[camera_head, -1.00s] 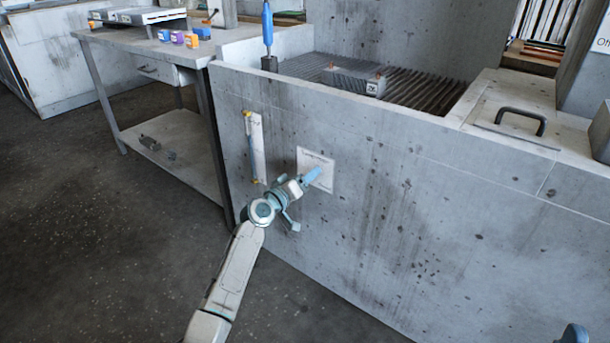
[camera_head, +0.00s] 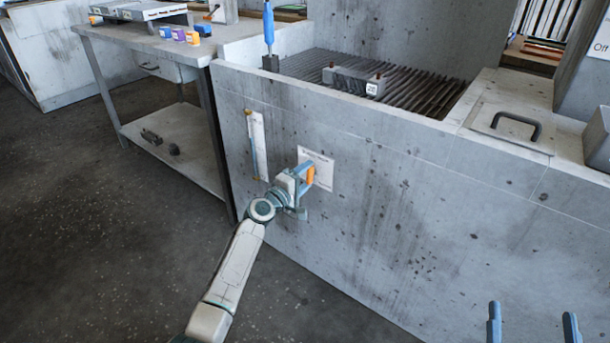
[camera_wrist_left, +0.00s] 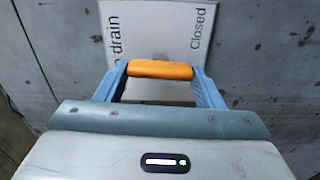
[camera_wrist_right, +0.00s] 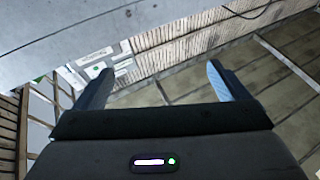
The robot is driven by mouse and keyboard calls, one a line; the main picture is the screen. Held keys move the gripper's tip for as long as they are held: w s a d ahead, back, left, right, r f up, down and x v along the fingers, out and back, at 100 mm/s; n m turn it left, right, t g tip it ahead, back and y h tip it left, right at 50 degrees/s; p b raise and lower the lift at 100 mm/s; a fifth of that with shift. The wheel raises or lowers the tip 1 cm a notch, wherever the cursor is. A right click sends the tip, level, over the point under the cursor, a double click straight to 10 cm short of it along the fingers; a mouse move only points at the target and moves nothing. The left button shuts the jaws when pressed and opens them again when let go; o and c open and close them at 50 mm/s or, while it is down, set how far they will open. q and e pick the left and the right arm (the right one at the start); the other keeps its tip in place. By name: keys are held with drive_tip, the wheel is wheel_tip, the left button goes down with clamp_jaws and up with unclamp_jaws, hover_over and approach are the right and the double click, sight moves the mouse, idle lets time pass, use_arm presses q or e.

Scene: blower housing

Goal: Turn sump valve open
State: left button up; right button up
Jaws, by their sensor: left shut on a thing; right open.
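The sump valve's orange handle (camera_head: 309,176) stands out in front of a white label plate (camera_head: 326,181) on the concrete housing's front wall. My left gripper (camera_head: 305,173) is shut on the handle, with a blue finger at each end of it. In the left wrist view the handle (camera_wrist_left: 160,70) lies level across the picture, between the fingers. The plate (camera_wrist_left: 152,30) behind it reads "drain" and "Closed", with the lettering running vertically. The valve's stem is hidden. My right gripper (camera_head: 532,316) is open and empty at the lower right, away from the valve.
A sight gauge (camera_head: 257,147) is on the wall left of the plate. The housing top holds a grate (camera_head: 425,90) with a metal block (camera_head: 352,82), and a lid with a black handle (camera_head: 517,124). A workbench (camera_head: 100,30) stands at left. The floor before the wall is clear.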

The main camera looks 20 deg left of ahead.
use_arm(q)
drive_tip(key=shift+n, duration=0.4)
use_arm(e)
drive_tip(key=shift+f+g, duration=0.5)
drive_tip(key=shift+f, duration=0.3)
use_arm(q)
drive_tip(key=o, duration=1)
drive_tip(key=p+v, duration=0.1)
drive_tip(key=v, duration=1)
drive_tip(key=shift+p, duration=0.3)
use_arm(e)
wheel_tip(320, 180, down, 8)
drive_tip(key=s+g, duration=0.1)
drive_tip(key=g, duration=0.3)
drive_tip(key=shift+s+a+r+m+g, duration=0.2)
drive_tip(key=shift+a+m+g, duration=0.05)
drive_tip(key=shift+m+g, duration=0.05)
